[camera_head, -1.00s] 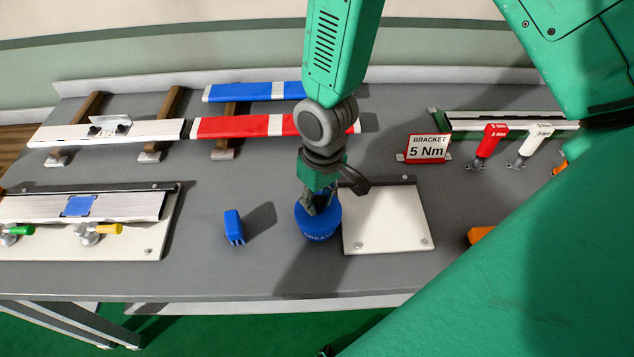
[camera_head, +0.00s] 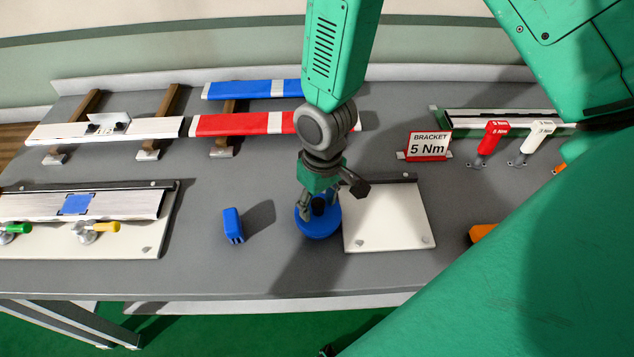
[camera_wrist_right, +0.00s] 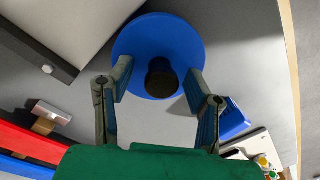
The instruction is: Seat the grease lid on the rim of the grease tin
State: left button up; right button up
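The round blue grease lid (camera_head: 318,230) with its dark knob (camera_head: 318,205) is on the bench just left of the white plate. In the right wrist view the lid (camera_wrist_right: 150,45) is a flat blue disc with the black knob (camera_wrist_right: 162,78) off toward its near edge. The grease tin cannot be made out separately; the lid hides whatever is beneath. My right gripper (camera_head: 319,207) is just over the lid. Its fingers (camera_wrist_right: 158,84) are spread on either side of the knob, with gaps visible. My left gripper is not in view.
The white plate (camera_head: 385,220) stands close right of the lid. A small blue block (camera_head: 233,225) is to the left. A red "BRACKET 5 Nm" sign (camera_head: 429,145) and red (camera_head: 491,138) and white (camera_head: 536,140) drivers are at right. Red and blue bars (camera_head: 230,125) lie behind.

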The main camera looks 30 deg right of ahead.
aim_at(321, 199)
jog(key=shift+r, duration=0.25)
jog(key=r, duration=1)
jog(key=shift+w+d+r, duration=0.1)
jog(key=shift+d+r, duration=0.05)
jog(key=shift+d, duration=0.25)
jog(key=shift+r, duration=0.55)
